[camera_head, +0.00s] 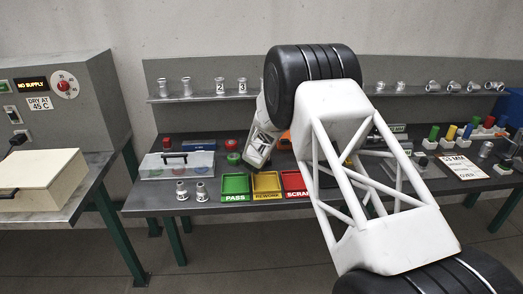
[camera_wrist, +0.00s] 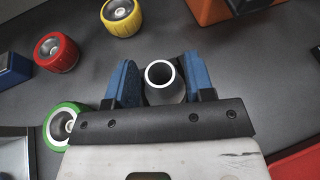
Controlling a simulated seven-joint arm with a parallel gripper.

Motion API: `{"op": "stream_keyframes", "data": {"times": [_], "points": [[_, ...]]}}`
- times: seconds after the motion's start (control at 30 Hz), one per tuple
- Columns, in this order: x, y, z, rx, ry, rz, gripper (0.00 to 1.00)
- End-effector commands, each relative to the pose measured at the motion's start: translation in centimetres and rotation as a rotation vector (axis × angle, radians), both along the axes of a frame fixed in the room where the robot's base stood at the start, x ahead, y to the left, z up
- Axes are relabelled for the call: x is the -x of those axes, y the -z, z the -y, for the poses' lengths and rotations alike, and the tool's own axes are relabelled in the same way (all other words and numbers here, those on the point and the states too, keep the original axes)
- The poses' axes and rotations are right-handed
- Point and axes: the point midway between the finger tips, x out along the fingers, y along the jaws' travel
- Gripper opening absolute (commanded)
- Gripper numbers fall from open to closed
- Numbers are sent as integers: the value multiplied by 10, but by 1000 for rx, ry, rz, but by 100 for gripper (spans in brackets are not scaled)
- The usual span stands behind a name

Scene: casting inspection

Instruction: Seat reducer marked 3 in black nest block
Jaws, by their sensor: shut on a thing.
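My gripper (camera_wrist: 160,82) is shut on a silver, tube-shaped reducer (camera_wrist: 166,97), its round open end facing the wrist camera between the blue fingers. I see no number on this held part. In the head view my gripper (camera_head: 258,152) hangs low over the back middle of the bench, and the held part cannot be made out. On the back shelf, a reducer with a "3" (camera_head: 242,86) stands beside one with a "2" (camera_head: 220,86). I cannot make out the black nest block in either view; my arm covers part of the bench.
Near my gripper lie a red roll (camera_wrist: 56,53), a yellow roll (camera_wrist: 122,16) and a green roll (camera_wrist: 62,124). Green PASS (camera_head: 235,185), yellow REWORK (camera_head: 266,184) and red SCRAP (camera_head: 294,183) trays line the front. Two reducers (camera_head: 191,191) stand left of them, before a clear-lidded case (camera_head: 178,166).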

Motion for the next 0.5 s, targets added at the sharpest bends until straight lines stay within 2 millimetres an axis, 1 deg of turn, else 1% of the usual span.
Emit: {"op": "stream_keyframes", "data": {"times": [0.23,0.27,0.4,0.43,0.5], "points": [[0,0,0,0,0,1,16],[0,0,0,0,0,1,53],[0,1,0,0,0,1,75],[0,1,0,0,0,1,78],[0,1,0,0,0,1,78]]}}
